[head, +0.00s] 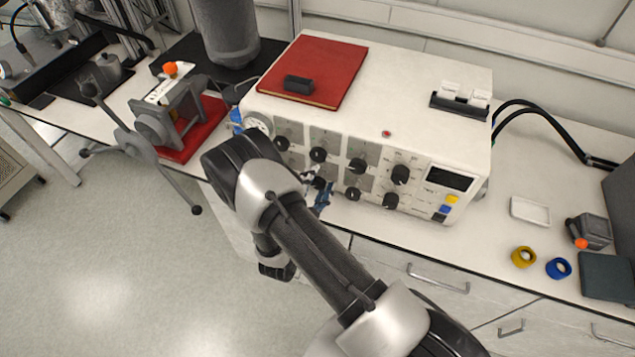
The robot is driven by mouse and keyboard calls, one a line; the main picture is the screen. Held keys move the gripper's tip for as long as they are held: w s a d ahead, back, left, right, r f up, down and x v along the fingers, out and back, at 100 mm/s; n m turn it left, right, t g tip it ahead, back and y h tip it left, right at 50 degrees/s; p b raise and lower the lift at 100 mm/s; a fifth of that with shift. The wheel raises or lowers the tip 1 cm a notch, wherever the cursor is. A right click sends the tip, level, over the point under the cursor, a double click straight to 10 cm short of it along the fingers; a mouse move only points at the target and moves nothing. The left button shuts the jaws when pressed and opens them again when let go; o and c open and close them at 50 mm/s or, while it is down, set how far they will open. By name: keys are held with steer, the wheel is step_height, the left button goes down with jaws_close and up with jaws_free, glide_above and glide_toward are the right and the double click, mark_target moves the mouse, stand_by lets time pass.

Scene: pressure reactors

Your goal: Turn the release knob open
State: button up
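The white control unit (455,75) stands on the bench with several black knobs on its front panel. They include a knob at the upper right of the row (400,174), one in the middle (357,166) and one at the lower right (390,201). I cannot tell which is the release knob or how far it is turned. My arm reaches across the panel's left part and hides some of it. My gripper seems to be mostly behind my arm, near the lower left knobs; its fingers are too small and covered to read. Small blue-grey parts (322,198) show there.
A red book (330,62) with a black block lies on the unit. A grey clamp-like device with a long-armed handle (130,148) stands at left. At right are a white tray (530,211), a yellow ring (523,257) and a blue ring (558,268). Drawers are below.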

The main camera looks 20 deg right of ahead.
stand_by(0.3)
steer(key=v, duration=1.2)
steer(key=shift+r, duration=0.1)
steer(key=s+d+r+m+g+h, duration=0.2)
steer(key=d+r+m+g+h, duration=0.45)
steer(key=r+m, duration=0.7)
steer(key=s+d+r+m+g+y+b, duration=0.1)
steer(key=s+d+r+m+g+y, duration=0.25)
steer(key=m, duration=0.45)
steer(key=s+d+r+m+g+y, duration=0.2)
steer(key=s+d+m+g, duration=0.25)
steer(key=m, duration=0.45)
steer(key=s+a+r+m+t+y, duration=0.1)
steer(key=s+a+r+m+y, duration=0.1)
steer(key=m, duration=0.6)
steer(key=s+a+r+m+t+y, duration=0.2)
steer(key=s+a+r+m+y, duration=0.1)
steer(key=m, duration=0.5)
steer(key=s+a+r+m+t+y+b, duration=0.1)
steer(key=s+a+r+m+y, duration=0.1)
steer(key=m+y, duration=0.4)
steer(key=shift+s+a+r+m+t+y, duration=0.1)
steer(key=shift+s+r+m+t+y, duration=0.1)
steer(key=shift+s+r+m, duration=0.25)
steer(key=shift+s+a+r+m+t+y, duration=0.15)
steer(key=shift+s+r+m, duration=0.1)
steer(key=shift+r+m, duration=0.35)
